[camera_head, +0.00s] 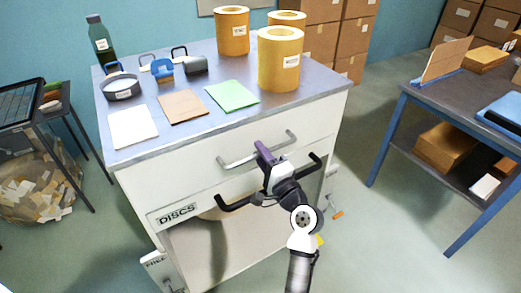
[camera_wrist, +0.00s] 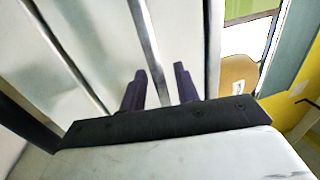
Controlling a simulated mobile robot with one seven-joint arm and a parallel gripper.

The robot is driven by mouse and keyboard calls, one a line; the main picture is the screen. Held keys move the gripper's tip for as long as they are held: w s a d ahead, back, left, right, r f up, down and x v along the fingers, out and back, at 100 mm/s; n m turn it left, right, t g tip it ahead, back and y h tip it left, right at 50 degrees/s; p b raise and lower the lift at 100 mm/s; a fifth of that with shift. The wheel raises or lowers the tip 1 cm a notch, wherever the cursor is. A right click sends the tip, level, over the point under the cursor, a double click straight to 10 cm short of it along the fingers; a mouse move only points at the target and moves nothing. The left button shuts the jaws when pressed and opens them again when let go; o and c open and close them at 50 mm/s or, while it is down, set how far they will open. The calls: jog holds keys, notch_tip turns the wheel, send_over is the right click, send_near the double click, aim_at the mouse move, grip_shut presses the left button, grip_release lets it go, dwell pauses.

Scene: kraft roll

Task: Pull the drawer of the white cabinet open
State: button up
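The white cabinet (camera_head: 185,160) stands in the middle of the head view under a grey top. Its upper drawer front (camera_head: 190,165) carries a silver bar handle (camera_head: 233,162) and looks shut. Below it is a black bar handle (camera_head: 233,203), partly hidden by my arm. My gripper (camera_head: 263,152) is in front of the upper drawer, at the silver handle. In the wrist view, my gripper's purple fingers (camera_wrist: 160,85) are apart, with a metal bar (camera_wrist: 147,40) running between them. I cannot tell whether either finger touches it.
Several rolls (camera_head: 278,60), a dark bottle (camera_head: 100,40), a green sheet (camera_head: 232,95) and other small items stand on the cabinet top. A blue-legged table (camera_head: 395,135) is at right, a dark table (camera_head: 30,105) at left. Grey floor is free between cabinet and right table.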

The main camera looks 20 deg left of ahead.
jog(key=shift+w+a, duration=0.2)
grip_shut()
dwell(0.3)
